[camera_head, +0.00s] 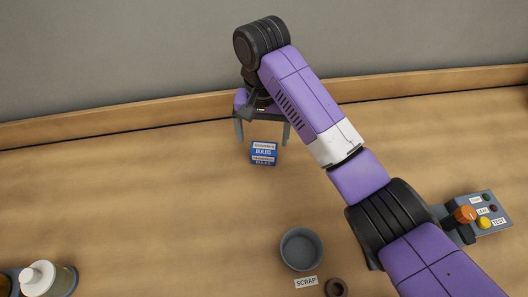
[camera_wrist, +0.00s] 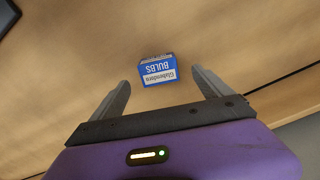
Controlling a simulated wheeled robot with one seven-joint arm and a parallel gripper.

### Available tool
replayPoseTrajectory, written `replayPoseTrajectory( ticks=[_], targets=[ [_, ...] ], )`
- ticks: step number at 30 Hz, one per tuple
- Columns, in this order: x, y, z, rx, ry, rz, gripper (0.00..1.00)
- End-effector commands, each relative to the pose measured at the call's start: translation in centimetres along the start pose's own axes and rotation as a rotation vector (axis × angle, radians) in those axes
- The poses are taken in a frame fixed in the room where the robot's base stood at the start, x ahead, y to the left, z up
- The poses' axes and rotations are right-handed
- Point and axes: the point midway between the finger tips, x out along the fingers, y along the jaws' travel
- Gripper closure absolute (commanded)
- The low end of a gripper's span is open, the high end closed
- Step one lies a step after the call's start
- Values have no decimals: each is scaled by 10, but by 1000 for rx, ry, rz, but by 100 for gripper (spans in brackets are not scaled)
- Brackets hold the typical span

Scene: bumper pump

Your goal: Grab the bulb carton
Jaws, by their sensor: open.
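The bulb carton (camera_head: 264,153) is a small blue and white box with "BULBS" on it, standing on the wooden table near the back edge. My gripper (camera_head: 263,137) is open just behind and above it, fingers pointing down. In the wrist view the carton (camera_wrist: 158,70) lies ahead of the gap between the two fingertips (camera_wrist: 161,75), with space on both sides. The fingers do not appear to touch it. Its lower side is hidden from view.
A grey round bin (camera_head: 301,249) by a "SCRAP" label (camera_head: 306,282) stands at the front. A dark ring (camera_head: 336,287) lies beside it. A button box (camera_head: 487,214) is at the right, a white-capped bottle (camera_head: 40,278) at front left. A wooden ledge (camera_head: 120,118) runs behind.

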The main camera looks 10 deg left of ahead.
Motion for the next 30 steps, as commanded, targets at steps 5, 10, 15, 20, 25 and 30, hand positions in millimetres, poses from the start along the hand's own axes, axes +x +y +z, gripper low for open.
replayPoseTrajectory(
  ticks=[5,10,15,20,25,30],
  targets=[
    [20,1,0,0,-2,1,11],
    [38,3,-2,1,-2,2,11],
    [62,4,-4,0,-1,1,11],
    [72,4,-4,-2,1,0,11],
    [73,3,-4,-2,2,-1,11],
    [72,3,-4,-2,2,-1,38]
  ],
)
